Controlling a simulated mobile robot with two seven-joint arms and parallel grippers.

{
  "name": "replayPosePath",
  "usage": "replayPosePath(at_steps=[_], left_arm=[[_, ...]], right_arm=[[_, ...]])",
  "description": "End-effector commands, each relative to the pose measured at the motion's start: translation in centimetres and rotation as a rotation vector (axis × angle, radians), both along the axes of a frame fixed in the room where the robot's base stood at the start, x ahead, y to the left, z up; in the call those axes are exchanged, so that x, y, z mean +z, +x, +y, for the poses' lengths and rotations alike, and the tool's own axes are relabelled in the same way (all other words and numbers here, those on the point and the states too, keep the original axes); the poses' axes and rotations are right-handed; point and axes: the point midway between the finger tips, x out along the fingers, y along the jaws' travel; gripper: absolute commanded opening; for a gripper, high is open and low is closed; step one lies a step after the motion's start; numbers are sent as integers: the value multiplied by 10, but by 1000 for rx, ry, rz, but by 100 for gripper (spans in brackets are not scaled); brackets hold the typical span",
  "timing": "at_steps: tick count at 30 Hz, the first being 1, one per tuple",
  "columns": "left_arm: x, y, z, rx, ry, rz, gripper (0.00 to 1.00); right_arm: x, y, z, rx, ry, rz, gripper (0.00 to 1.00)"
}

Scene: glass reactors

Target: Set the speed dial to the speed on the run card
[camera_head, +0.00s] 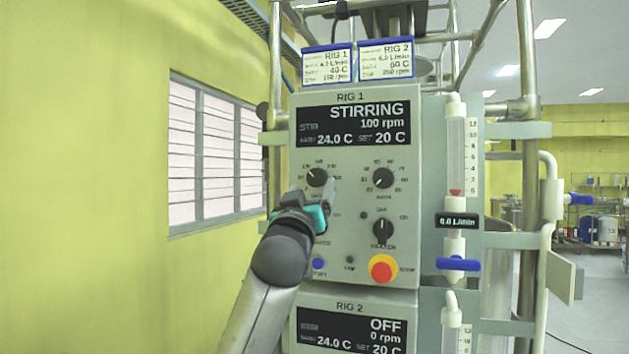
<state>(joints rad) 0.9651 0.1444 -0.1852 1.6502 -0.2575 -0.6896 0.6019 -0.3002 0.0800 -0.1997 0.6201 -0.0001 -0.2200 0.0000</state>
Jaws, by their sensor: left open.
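The Rig 1 run card (327,65) hangs at the top left of the panel; its rpm line is too small to read surely. The Rig 1 display (353,124) reads STIRRING, 100 rpm, 24.0 C, set 20 C. The black speed dial (317,176) is on the upper left of the panel, its scale partly covered. My left gripper (313,192) is open just below the dial, its fingers pointing up towards it, one on the right side. I cannot tell whether they touch the dial. My right gripper is not in view.
The bath dial (383,178) and the heater knob (383,229) are to the right. A red and yellow stop button (382,268) and a blue start button (318,264) sit below. A flow meter (456,160) with a blue valve (458,264) stands at the right.

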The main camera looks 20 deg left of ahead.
Motion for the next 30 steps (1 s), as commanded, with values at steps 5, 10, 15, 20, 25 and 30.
replayPosePath(at_steps=[5, 10, 15, 20, 25, 30], left_arm=[[9, 20, 2, 0, 1, 0, 80], [14, 33, 3, 1, 1, 0, 80], [17, 40, 4, 0, 1, 0, 80], [17, 42, 4, 0, 1, 0, 80], [17, 42, 4, 0, 1, 0, 80], [17, 42, 4, 0, 1, 0, 65]], right_arm=[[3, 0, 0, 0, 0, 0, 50], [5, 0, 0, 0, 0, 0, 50], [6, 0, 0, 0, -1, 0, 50], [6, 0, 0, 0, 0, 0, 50], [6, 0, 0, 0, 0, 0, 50], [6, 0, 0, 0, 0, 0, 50]])
